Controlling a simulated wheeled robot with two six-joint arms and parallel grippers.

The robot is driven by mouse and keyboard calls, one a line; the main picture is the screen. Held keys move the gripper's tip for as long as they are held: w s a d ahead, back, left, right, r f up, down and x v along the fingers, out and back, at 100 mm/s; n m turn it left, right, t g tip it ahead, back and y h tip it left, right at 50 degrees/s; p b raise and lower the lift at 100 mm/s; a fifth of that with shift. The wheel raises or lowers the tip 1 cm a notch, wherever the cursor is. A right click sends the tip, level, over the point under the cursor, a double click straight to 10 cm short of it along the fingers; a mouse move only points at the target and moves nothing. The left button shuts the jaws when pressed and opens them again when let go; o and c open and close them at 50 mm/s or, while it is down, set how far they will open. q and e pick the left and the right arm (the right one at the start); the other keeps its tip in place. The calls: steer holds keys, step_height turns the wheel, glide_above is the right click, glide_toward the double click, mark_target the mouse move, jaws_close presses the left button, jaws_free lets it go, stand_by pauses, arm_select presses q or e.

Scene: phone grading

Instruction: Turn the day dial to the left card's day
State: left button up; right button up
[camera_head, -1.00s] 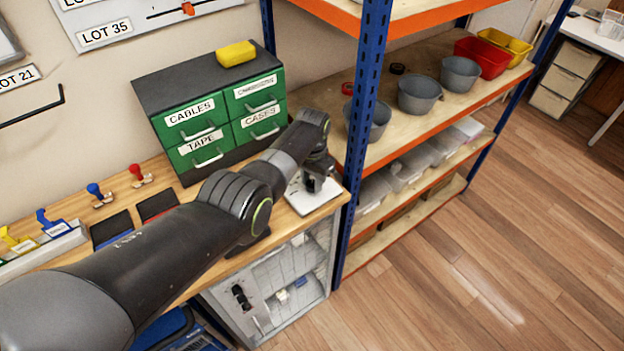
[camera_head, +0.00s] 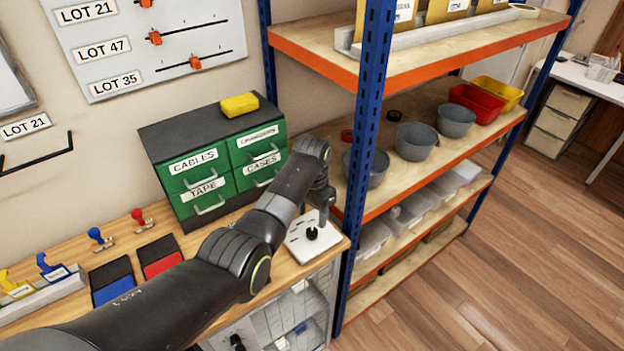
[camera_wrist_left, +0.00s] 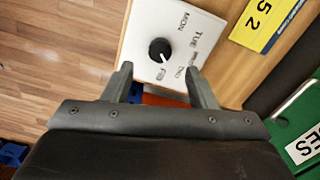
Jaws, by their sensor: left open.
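The day dial is a black knob (camera_wrist_left: 160,50) on a white plate (camera_wrist_left: 190,20) marked MON, TUE, FRI and other day words too small to read surely. A pale mark on the knob points toward the lower right in the wrist view, near FRI. In the head view the knob (camera_head: 312,234) and plate (camera_head: 303,250) lie at the bench's right end. My left gripper (camera_wrist_left: 157,70) is open and empty, its fingertips just short of the knob and apart from it. I cannot make out a left card. My right gripper is not in view.
A green drawer cabinet (camera_head: 183,178) with a yellow block (camera_head: 239,105) stands behind the dial. A blue shelf post (camera_head: 368,130) rises close on the right. A yellow label reading 52 (camera_wrist_left: 262,22) lies beside the plate. Stamps and ink pads are at left.

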mark_target(312, 231)
arm_select(q)
step_height(312, 231, up, 11)
steer(key=b, duration=0.2)
steer(key=shift+r, duration=0.15)
stand_by(0.4)
